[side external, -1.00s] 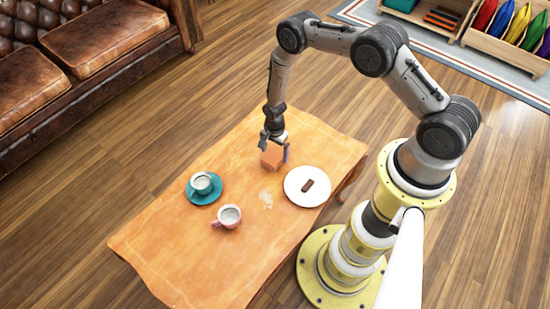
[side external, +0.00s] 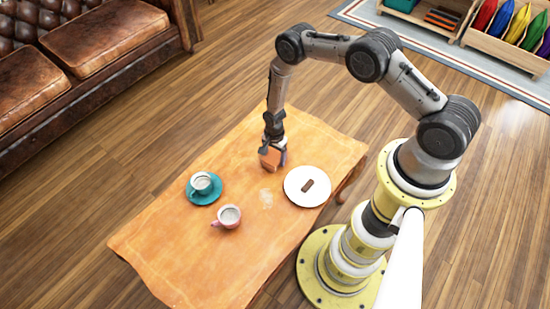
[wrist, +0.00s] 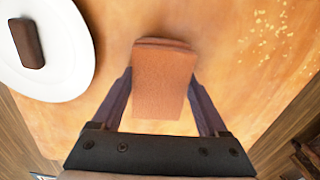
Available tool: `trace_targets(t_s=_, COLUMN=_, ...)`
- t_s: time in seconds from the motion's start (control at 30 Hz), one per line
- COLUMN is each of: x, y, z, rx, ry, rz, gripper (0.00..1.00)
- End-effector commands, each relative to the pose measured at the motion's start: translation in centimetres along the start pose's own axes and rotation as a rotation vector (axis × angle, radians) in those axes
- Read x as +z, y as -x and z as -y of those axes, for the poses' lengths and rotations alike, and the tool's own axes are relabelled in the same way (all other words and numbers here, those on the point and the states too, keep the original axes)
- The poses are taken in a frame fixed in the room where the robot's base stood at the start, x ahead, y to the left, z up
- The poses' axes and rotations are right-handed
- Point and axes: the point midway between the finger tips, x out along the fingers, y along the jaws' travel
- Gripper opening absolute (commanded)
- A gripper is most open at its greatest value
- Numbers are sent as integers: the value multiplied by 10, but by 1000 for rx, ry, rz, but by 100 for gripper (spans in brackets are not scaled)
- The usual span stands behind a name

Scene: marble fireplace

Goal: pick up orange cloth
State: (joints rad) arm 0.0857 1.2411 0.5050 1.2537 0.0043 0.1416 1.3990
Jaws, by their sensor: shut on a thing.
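The orange cloth (side external: 270,159) is a small folded block, close in colour to the tabletop. In the wrist view the cloth (wrist: 163,82) sits between the two dark fingers, its folded layers showing at the far edge. My gripper (side external: 273,154) points down over the far part of the table and is shut on the cloth. In the wrist view the fingers of my gripper (wrist: 160,88) lie along its left and right sides. I cannot tell whether the cloth touches the table.
The orange-topped table (side external: 190,262) holds a white plate (side external: 294,197) with a dark brown bar (side external: 308,185), a teal saucer (side external: 214,195) with a cup (side external: 201,183), and a pink cup (side external: 228,217). Pale specks (side external: 266,196) lie near the plate. A leather sofa (side external: 95,65) stands at upper left.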

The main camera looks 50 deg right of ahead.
Motion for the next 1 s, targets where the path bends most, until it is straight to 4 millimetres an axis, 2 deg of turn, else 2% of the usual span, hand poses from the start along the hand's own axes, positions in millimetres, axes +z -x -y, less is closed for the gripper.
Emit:
trace_targets(t_s=0.37, x=0, y=7, z=1, rx=-1, ry=0, rz=0, gripper=23)
trace_targets(t_s=0.57, x=0, y=32, z=1, rx=-2, ry=0, rz=-1, gripper=23)
trace_targets(t_s=0.87, x=7, y=86, z=-44, rx=-1, ry=0, rz=-1, gripper=23)
trace_targets(t_s=1.0, x=13, y=104, z=-78, rx=3, ry=-2, rz=0, gripper=23)
